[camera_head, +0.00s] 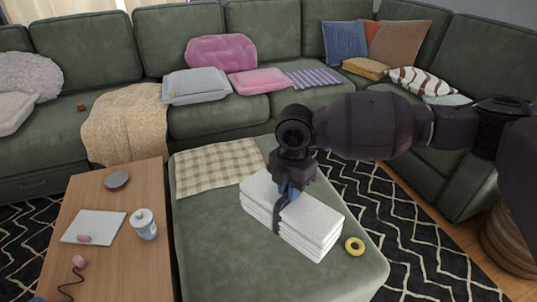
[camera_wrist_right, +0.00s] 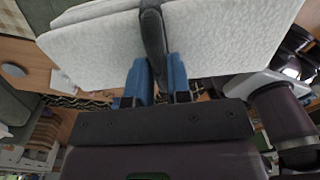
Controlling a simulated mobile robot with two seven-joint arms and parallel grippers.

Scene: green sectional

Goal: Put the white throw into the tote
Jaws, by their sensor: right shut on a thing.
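The white throw (camera_head: 300,222) is a folded, layered bundle with a dark strap (camera_head: 279,214) around its middle. It is over the green ottoman (camera_head: 225,258), at its right side; I cannot tell if it rests there or hangs just above. My right gripper (camera_head: 289,192) is above the throw, its blue fingertips shut on the strap. In the right wrist view the strap runs between the fingertips (camera_wrist_right: 157,82), with the throw (camera_wrist_right: 220,35) close in front. I cannot make out a tote for certain. My left gripper is out of view.
A checkered cloth (camera_head: 219,167) covers the ottoman's back left. A wooden table (camera_head: 110,262) with a white-blue jar (camera_head: 144,224) stands left. A woven container (camera_head: 510,242) shows partly at the far right. Green sofas line the back.

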